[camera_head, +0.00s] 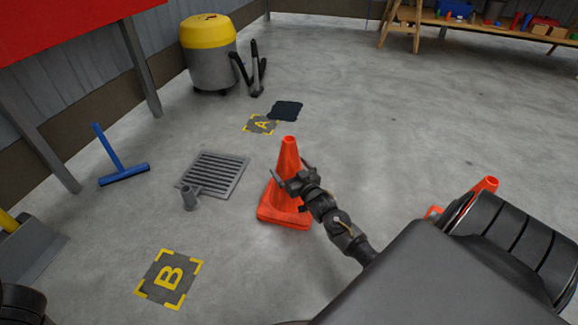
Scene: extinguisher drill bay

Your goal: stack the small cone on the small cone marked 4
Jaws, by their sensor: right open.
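An orange cone (288,153) stands upright on the concrete floor in the middle of the head view. My right gripper (289,169) is open at this cone's middle, one finger showing on each side of it. I cannot tell whether the fingers touch it. The gripper and wrist hide part of the cone's lower body and base. A second orange cone (487,184) shows at the right, mostly hidden behind my right arm. No number 4 is readable on either cone. My left gripper is out of view.
A floor drain (231,163) with a small grey object (190,198) lies left of the cone. Floor marks A (262,124) and B (171,277) are empty.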

